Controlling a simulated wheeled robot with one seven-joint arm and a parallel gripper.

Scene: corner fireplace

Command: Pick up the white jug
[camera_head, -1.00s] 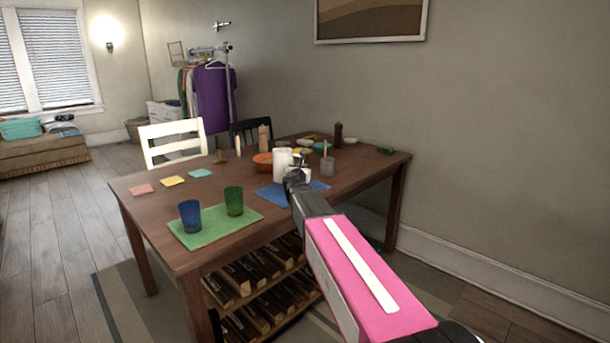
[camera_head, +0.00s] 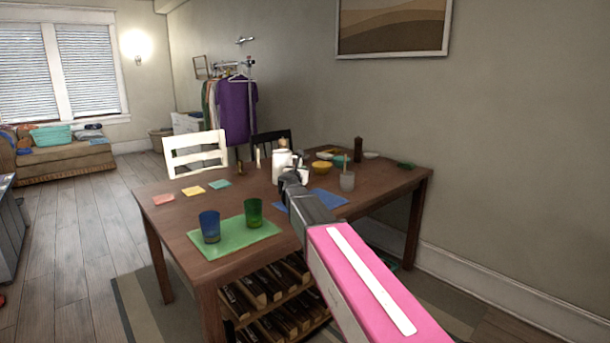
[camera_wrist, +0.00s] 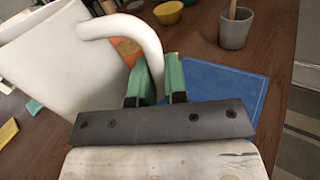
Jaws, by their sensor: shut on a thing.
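The white jug (camera_head: 281,166) is in my gripper (camera_head: 293,177), above the far middle of the wooden table. In the wrist view the jug (camera_wrist: 60,65) fills the upper left and its handle arches to the right. The green fingers of my gripper (camera_wrist: 158,75) are shut on the lower part of that handle. The jug looks raised off the table, with the blue mat (camera_wrist: 222,88) below and to the right. Its underside is out of view, and my gripper hides part of it in the head view.
The table (camera_head: 175,230) holds a green mat (camera_head: 232,243) with a blue glass (camera_head: 210,226) and a green glass (camera_head: 253,212). A grey cup (camera_head: 347,182) and a yellow bowl (camera_head: 321,168) stand right of the jug. White (camera_head: 195,155) and black chairs are behind.

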